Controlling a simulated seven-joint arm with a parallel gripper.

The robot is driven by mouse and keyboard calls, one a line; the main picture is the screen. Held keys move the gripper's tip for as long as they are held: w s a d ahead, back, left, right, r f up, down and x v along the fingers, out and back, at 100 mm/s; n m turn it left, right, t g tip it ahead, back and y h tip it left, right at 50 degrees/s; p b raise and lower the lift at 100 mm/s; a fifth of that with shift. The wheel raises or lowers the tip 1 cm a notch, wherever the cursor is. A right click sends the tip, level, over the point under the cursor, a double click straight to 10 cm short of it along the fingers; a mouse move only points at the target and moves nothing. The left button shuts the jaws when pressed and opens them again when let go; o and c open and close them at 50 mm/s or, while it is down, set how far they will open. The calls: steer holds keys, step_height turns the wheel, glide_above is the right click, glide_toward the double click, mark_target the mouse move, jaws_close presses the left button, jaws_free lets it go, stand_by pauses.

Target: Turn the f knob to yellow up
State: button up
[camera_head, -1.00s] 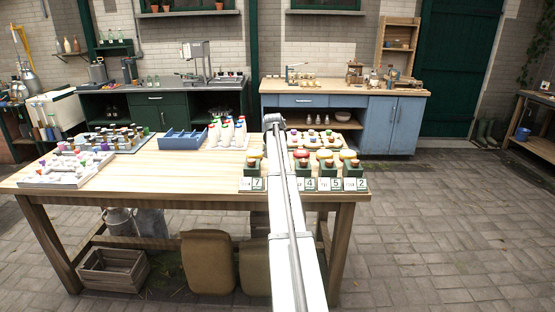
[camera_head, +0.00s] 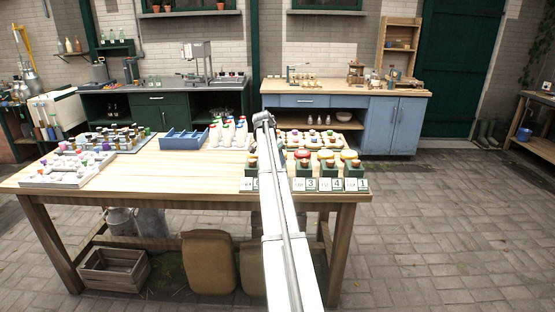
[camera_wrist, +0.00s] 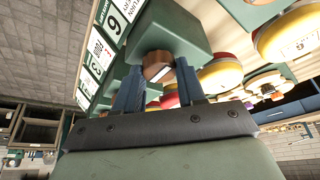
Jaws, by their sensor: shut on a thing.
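In the wrist view my gripper (camera_wrist: 158,76) has its two blue fingers on either side of a round copper-brown knob (camera_wrist: 157,65), closed on it. The knob has a small pale mark and sits on the face of a green box (camera_wrist: 178,32). A white card (camera_wrist: 113,20) with a large digit and the word TURN is beside this box. In the head view my arm hides the gripped knob and my fingertips. A row of green boxes (camera_head: 329,184) with knobs, yellow or red domes and number cards stands at the table's front right edge. I cannot read which knob is f.
More cards (camera_wrist: 92,67) and yellow domes (camera_wrist: 220,74) lie close around my gripper. A tray of small domed items (camera_head: 316,138) stands behind the boxes. White bottles (camera_head: 227,132), a blue crate (camera_head: 183,140) and other trays are further left. The table's middle (camera_head: 165,175) is clear.

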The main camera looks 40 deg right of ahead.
stand_by(0.4)
steer(key=o, duration=1)
steer(key=shift+o, duration=0.2)
steer(key=shift+r, duration=0.1)
steer(key=v, duration=1.3)
steer(key=shift+a+r, duration=0.15)
steer(key=shift+r, duration=0.1)
